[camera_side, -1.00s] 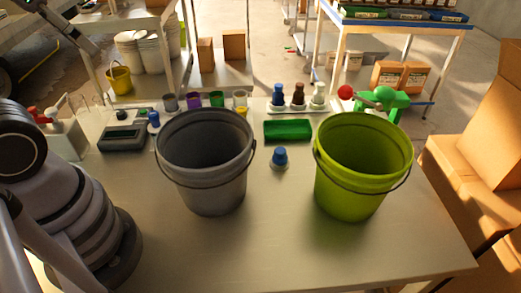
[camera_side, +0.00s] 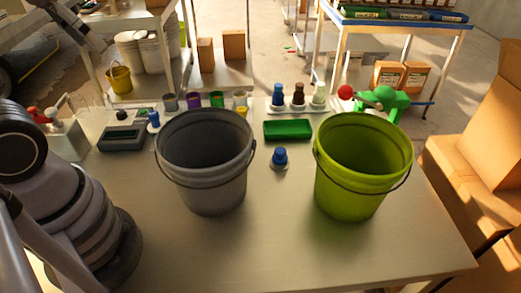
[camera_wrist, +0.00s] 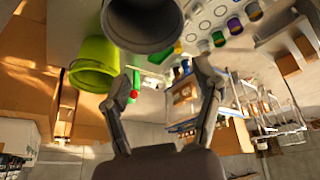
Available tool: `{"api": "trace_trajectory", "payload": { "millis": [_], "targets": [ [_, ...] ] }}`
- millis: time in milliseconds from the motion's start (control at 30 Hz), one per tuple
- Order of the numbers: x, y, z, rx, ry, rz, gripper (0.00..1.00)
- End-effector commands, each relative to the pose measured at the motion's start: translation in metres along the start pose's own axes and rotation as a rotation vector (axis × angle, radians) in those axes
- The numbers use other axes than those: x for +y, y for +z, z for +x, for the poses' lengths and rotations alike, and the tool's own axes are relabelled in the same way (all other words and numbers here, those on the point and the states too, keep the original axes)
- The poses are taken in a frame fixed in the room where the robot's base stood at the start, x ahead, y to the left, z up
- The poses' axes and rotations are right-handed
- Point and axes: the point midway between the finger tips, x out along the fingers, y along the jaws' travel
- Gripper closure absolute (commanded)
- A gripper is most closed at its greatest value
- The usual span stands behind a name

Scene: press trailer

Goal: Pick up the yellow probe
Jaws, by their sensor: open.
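I cannot make out a yellow probe for certain. A small yellow item (camera_side: 242,111) shows in the side view just behind the grey bucket's rim, partly hidden, below a pale cup. A small yellow spot (camera_wrist: 178,47) also shows in the wrist view beside the grey bucket. My gripper (camera_wrist: 166,72) is open and empty in the wrist view, its two fingers wide apart. It points at the scene from a distance and touches nothing. The side view does not show my gripper.
A grey bucket (camera_side: 205,165) and a lime green bucket (camera_side: 362,170) stand on the table (camera_side: 270,235). Bottles, cups and a meter (camera_side: 123,138) line the back. The front table is clear.

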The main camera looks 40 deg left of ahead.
Motion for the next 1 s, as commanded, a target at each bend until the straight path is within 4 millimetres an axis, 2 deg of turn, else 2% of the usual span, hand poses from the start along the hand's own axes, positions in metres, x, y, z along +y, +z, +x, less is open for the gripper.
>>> {"api": "trace_trajectory", "payload": {
  "millis": [267, 400, 533, 667, 800, 1000],
  "targets": [
    [0.021, -0.056, 0.044, -0.384, 0.182, -0.412, 0.35],
    [0.025, -0.091, 0.080, -0.579, 0.300, -0.655, 0.35],
    [0.021, -0.123, 0.120, -0.745, 0.420, -0.884, 0.35],
    [0.007, -0.152, 0.167, -0.896, 0.555, -1.113, 0.35],
    [-0.018, -0.175, 0.224, -1.037, 0.720, -1.358, 0.35],
    [-0.063, -0.185, 0.302, -1.174, 0.961, -1.654, 0.35]
  ]
}}
